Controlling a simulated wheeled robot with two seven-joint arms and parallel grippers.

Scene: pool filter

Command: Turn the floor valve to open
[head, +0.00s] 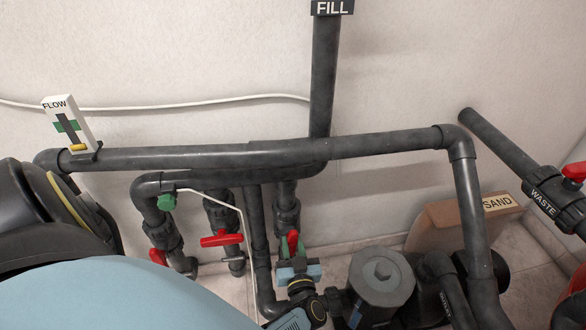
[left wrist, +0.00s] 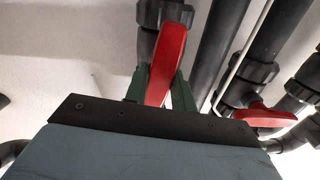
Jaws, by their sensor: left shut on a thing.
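My left gripper (head: 292,250) is low among the pipes in the middle of the head view. Its green fingers are shut on a red valve handle (head: 293,237), one finger on each side. In the left wrist view the same red handle (left wrist: 167,60) stands up between the fingers, roughly along the dark pipe behind it, with a slight tilt. The valve body (head: 286,212) sits on a vertical grey pipe. No label on this valve can be read. My right gripper is not in view.
To the left are two more red valve handles (head: 222,240) (head: 158,257) on neighbouring pipes. A grey pump lid (head: 382,272) stands close on the right. A long horizontal pipe (head: 220,155) crosses above. A thin white cable (head: 225,198) hangs beside the pipes. A waste valve (head: 545,205) is far right.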

